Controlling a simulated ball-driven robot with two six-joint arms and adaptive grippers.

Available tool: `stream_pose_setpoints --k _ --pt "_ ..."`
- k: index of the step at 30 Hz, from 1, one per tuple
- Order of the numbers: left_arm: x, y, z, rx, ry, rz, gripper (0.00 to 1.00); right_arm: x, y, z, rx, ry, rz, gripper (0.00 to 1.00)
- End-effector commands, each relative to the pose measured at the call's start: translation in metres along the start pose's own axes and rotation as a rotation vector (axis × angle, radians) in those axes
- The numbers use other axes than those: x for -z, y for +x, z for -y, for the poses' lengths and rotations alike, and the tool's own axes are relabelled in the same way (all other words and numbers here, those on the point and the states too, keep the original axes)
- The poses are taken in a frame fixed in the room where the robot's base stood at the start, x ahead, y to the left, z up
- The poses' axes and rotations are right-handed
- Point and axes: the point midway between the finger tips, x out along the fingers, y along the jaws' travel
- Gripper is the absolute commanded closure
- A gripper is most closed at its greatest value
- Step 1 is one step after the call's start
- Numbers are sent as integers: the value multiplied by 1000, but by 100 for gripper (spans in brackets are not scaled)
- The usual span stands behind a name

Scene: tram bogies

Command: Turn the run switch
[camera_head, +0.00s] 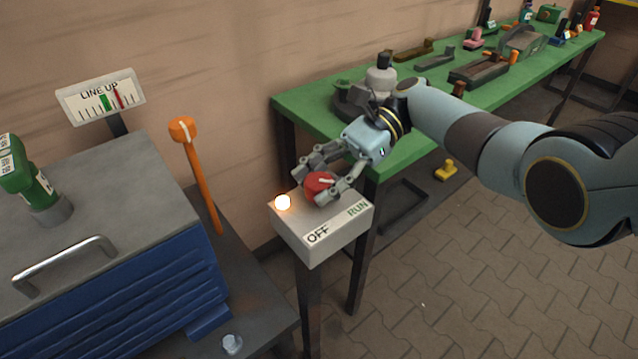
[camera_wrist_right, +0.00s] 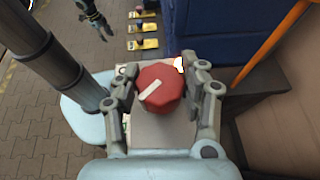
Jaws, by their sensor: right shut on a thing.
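The run switch is a red knob (camera_head: 318,184) with a white pointer line, on top of a pale box (camera_head: 322,226) marked OFF and RUN. A lamp (camera_head: 283,202) on the box glows warm white. My right gripper (camera_head: 330,185) is shut on the knob, with a finger on each side. The wrist view shows the red knob (camera_wrist_right: 160,88) between the fingers of my right gripper (camera_wrist_right: 162,90), its white line slanted. I cannot tell which label the line points to. My left gripper (camera_wrist_right: 95,20) appears small at the wrist view's top left; its jaws are unclear.
A grey and blue cabinet (camera_head: 110,230) with a metal handle stands at left. An orange-knobbed lever (camera_head: 195,170) rises beside it, below a LINE UP gauge (camera_head: 100,97). A green bench (camera_head: 300,105) with parts stands behind the box. Paved floor (camera_head: 470,270) is open at right.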

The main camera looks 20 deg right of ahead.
Motion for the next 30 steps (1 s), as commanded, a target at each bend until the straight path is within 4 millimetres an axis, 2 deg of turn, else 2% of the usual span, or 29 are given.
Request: stream_pose_setpoints --k 11,12,17,26,30 --pt "0 0 0 0 0 0 60 1 1 -1 -7 2 0 90" --pt "0 0 0 0 0 0 60 1 1 -1 -6 2 0 55" --pt "0 0 0 0 0 0 60 1 1 -1 -6 1 0 34" --pt "-2 0 0 0 0 1 60 0 -1 0 -4 0 0 32" --pt "-1 0 0 0 0 1 60 1 -15 0 -3 1 -3 32"
